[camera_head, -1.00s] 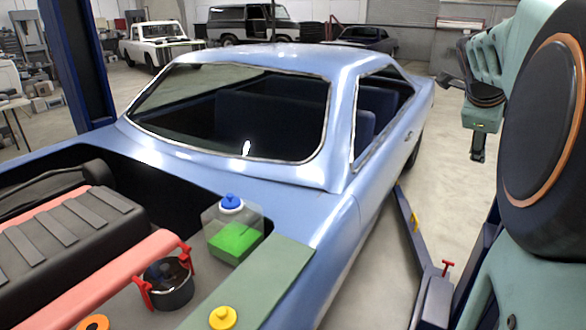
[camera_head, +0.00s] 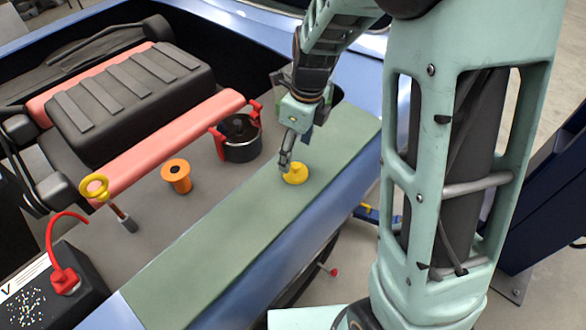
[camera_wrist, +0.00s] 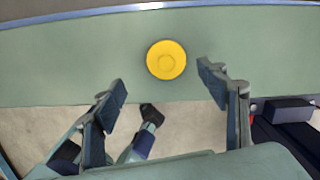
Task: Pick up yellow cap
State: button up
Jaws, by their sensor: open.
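The yellow cap (camera_head: 296,174) is round with a raised middle and sits upright on the flat green strip (camera_head: 215,245) along the car's edge. In the wrist view the cap (camera_wrist: 166,60) shows from above as a yellow disc. My gripper (camera_head: 286,158) is just by the cap in the head view, partly overlapping its left side. In the wrist view my gripper (camera_wrist: 160,82) is open, with a finger on each side and the cap between and slightly beyond the tips. Neither finger visibly touches it.
A black pot-like part with red clamps (camera_head: 240,137) stands left of my gripper. An orange cap (camera_head: 176,176), a yellow-ringed dipstick (camera_head: 95,187) and a battery with a red cable (camera_head: 66,281) lie further left. The green strip around the cap is clear.

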aim_at(296, 165)
jog(key=shift+w+f+p, duration=0.1)
jog(key=shift+w+f, duration=0.1)
jog(key=shift+f, duration=1.05)
jog(key=shift+w+f+p, duration=0.15)
jog(key=shift+f, duration=1.05)
jog(key=shift+w+f+p, duration=0.1)
jog(key=shift+w+f, duration=0.1)
jog(key=shift+f, duration=1.05)
jog(key=shift+c, duration=0.4)
jog(key=c, duration=1.1)
